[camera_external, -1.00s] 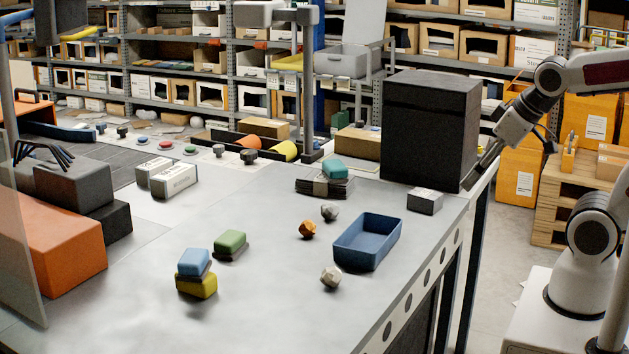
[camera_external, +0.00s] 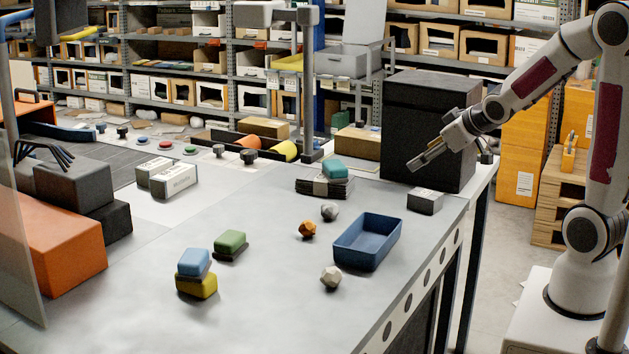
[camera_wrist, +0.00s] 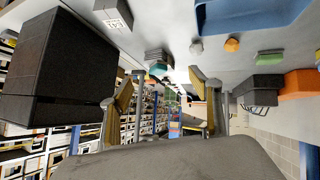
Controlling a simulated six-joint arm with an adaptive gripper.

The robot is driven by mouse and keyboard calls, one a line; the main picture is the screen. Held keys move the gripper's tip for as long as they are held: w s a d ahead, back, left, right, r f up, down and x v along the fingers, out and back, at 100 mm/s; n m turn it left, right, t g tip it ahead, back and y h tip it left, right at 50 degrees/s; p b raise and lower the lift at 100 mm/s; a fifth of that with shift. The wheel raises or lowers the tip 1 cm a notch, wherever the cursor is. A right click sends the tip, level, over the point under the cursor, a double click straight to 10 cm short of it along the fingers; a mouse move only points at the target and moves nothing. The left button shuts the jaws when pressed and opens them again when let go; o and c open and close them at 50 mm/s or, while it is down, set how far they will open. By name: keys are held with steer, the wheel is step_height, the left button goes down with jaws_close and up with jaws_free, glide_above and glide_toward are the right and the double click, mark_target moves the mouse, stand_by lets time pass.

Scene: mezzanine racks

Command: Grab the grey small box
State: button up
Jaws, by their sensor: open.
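The small grey box (camera_external: 425,201) sits on the grey table near its right edge, in front of the large black box. In the wrist view the box (camera_wrist: 112,15) shows at the top left, partly cut off, with a printed label on a pale face. My gripper (camera_external: 418,163) is above and slightly behind the small box, in front of the black box's face, apart from both as far as I can tell. In the wrist view my gripper (camera_wrist: 158,90) has its fingers spread wide with nothing between them.
The large black box (camera_external: 430,130) stands close behind the small box. A blue tray (camera_external: 367,243) is to its left, nearer the camera. Small stones (camera_external: 330,277) and a dark stack with a teal block (camera_external: 335,169) lie farther left.

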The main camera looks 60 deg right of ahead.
mark_target(438, 201)
steer(key=d+f+t, duration=0.1)
steer(key=d+f, duration=0.3)
steer(key=w+d+f+t, duration=0.1)
steer(key=d+f+t, duration=0.1)
steer(key=d+f, duration=0.2)
steer(key=w+d+f+t, duration=0.1)
steer(key=d+f, duration=0.4)
steer(key=f, duration=0.1)
steer(key=s+f+t, duration=0.1)
steer(key=s, duration=0.1)
steer(key=s+f+t, duration=0.1)
steer(key=s+f, duration=0.1)
steer(key=shift+m+y, duration=0.4)
steer(key=shift+s+f+t, duration=0.2)
steer(key=shift+s+t, duration=0.2)
steer(key=shift+s, duration=0.3)
steer(key=shift+w, duration=0.15)
steer(key=shift+x, duration=1.2)
steer(key=shift+w, duration=0.1)
